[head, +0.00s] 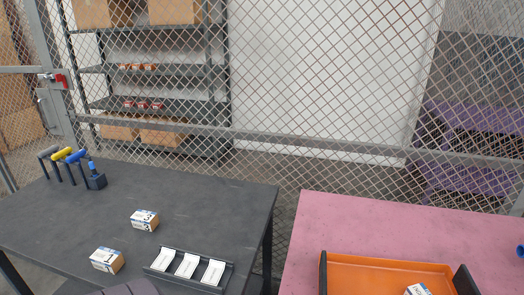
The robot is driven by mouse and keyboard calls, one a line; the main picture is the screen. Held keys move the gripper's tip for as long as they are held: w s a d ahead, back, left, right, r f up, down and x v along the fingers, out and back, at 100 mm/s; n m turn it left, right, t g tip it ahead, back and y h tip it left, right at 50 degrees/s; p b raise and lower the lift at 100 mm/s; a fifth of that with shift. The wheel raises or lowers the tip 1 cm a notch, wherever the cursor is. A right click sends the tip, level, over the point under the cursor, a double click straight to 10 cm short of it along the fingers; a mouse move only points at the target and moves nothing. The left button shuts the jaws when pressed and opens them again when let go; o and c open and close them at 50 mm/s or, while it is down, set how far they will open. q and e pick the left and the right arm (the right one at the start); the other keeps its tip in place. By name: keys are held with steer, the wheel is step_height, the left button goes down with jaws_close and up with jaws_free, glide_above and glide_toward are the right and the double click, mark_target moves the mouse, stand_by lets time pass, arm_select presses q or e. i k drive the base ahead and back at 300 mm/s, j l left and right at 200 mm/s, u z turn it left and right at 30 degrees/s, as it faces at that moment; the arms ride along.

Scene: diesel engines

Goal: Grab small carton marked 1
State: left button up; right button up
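Two small white-and-brown cartons sit on the dark grey table at left. The nearer carton (107,260) is near the table's front edge and has a mark that may be a 1, though it is too small to read surely. The farther carton (144,220) is behind it to the right, with a mark that looks like another number. A third white box (418,290) shows partly in the orange tray at the bottom right, its mark unreadable.
A dark rack (154,272) with three white items stands right of the nearer carton. Several T-handled tools (66,160) and a blue-topped block (96,177) stand at the back left. A gap separates the dark table from the pink table (400,228) bearing the orange tray (390,262). Mesh fencing closes the back.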

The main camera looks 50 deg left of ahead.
mark_target(104, 259)
steer(key=k+l+u, duration=0.15)
steer(key=k+u, duration=0.25)
steer(key=k, duration=0.25)
steer(key=u, duration=1.3)
